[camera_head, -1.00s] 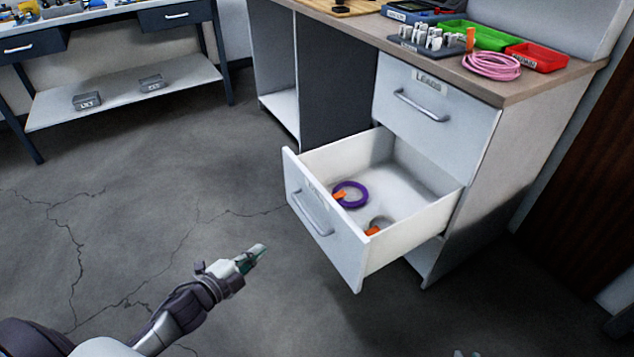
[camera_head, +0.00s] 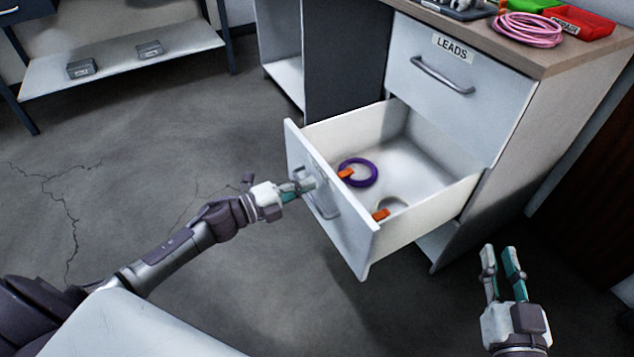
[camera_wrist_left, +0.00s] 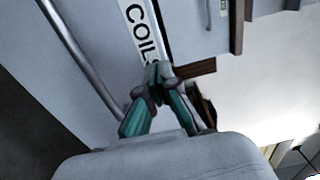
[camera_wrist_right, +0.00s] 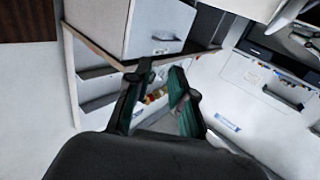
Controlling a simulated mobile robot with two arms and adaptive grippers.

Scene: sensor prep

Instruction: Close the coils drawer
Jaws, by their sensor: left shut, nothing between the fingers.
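The coils drawer (camera_head: 345,230) is pulled out of the cabinet below the LEADS drawer (camera_head: 440,75). A purple coil (camera_head: 372,172) with an orange tag and a pale coil with an orange tag (camera_head: 381,214) lie inside it. My left gripper (camera_head: 305,183) is shut and empty, with its tips at the drawer front near its label and handle. In the left wrist view the fingertips (camera_wrist_left: 155,68) are right at the COIL label (camera_wrist_left: 145,35); contact is not certain. My right gripper (camera_head: 502,250) is open and empty, right of the cabinet's lower side.
The wooden cabinet top (camera_head: 540,55) holds a pink cable loop (camera_head: 530,30) and a red tray (camera_head: 580,22). A low shelf with two grey boxes (camera_head: 150,49) stands at the back left.

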